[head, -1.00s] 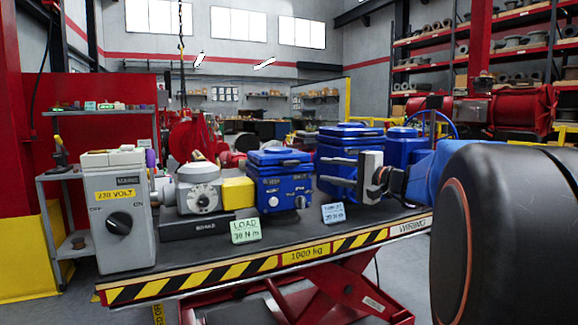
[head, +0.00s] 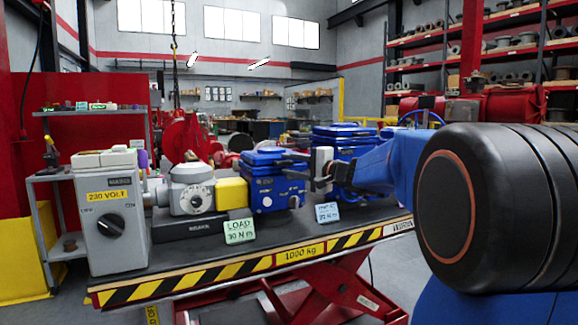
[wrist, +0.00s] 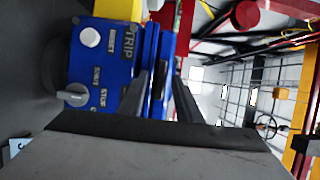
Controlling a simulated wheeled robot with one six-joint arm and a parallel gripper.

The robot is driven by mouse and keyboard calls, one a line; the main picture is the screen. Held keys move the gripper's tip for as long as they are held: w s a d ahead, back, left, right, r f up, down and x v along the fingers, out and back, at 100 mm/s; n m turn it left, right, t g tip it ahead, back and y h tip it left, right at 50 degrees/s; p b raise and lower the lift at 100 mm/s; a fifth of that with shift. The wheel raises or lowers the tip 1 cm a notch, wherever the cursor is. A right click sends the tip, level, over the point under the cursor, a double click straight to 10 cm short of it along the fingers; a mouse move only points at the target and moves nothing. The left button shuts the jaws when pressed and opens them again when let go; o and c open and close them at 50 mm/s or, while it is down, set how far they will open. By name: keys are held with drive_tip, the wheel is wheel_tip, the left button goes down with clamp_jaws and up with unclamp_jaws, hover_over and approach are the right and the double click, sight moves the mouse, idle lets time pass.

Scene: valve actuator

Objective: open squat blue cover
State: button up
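The squat blue cover (head: 262,156) is the lid on top of the smaller blue actuator box (head: 266,187), right of the yellow coupling; it looks closed. In the wrist view the box face (wrist: 105,65) appears turned sideways, with a grey knob, a white button and the word TRIP. The cover's edge (wrist: 153,35) runs beside that face. My gripper (head: 287,164) is at the box's right side near lid height, with a gap between its fingers. In the wrist view the fingers (wrist: 166,85) are apart, near the cover's edge; I cannot tell whether they touch it. Nothing is held.
A taller blue box (head: 340,148) stands close behind my gripper. A grey switch cabinet (head: 108,225) and a yellow coupling (head: 231,193) are on the left. A LOAD card (head: 239,230) and a second card (head: 328,212) stand along the front of the lift table (head: 200,258).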

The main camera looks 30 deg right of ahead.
drive_tip(key=shift+w+a, duration=0.15)
drive_tip(key=shift+w, duration=0.1)
clamp_jaws()
drive_tip(key=shift+r, duration=0.1)
